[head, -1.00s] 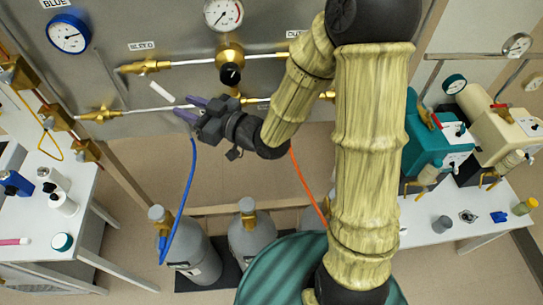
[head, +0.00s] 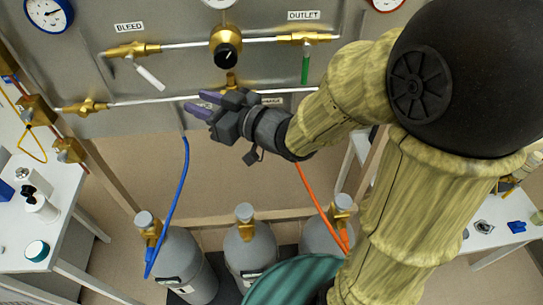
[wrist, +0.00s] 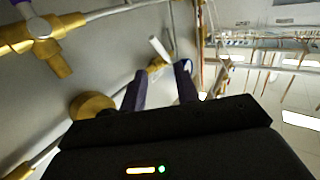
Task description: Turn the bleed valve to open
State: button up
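The bleed valve is a brass body (head: 127,49) under the BLEED label at the left end of the upper pipe. Its white lever (head: 148,77) slants down and to the right across the panel. My gripper (head: 196,103) is in front of the panel, to the right of and below the lever. Its two dark purple fingers are apart with nothing between them. In the wrist view a white lever (wrist: 159,47) on a brass fitting, seemingly the bleed valve, shows just beyond and between the fingertips (wrist: 160,72). I see no contact.
A black-knobbed brass regulator (head: 226,53) and the green-levered outlet valve (head: 305,66) are on the upper pipe. A lower pipe (head: 150,100) runs behind my gripper. Blue (head: 175,195) and orange (head: 322,205) hoses hang toward grey cylinders (head: 245,247) below.

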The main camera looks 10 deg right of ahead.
jog(key=w+d+f+m+g+h+b, duration=0.1)
jog(key=d+f+m+h+b, duration=0.2)
jog(key=d+f+h, duration=0.2)
jog(key=d+f+m+h+b, duration=0.3)
jog(key=d+f+h, duration=0.3)
jog(key=f, duration=0.7)
jog(key=d, duration=0.2)
jog(key=shift+w+d+f+g, duration=0.35)
jog(key=shift+d+f+g, duration=0.05)
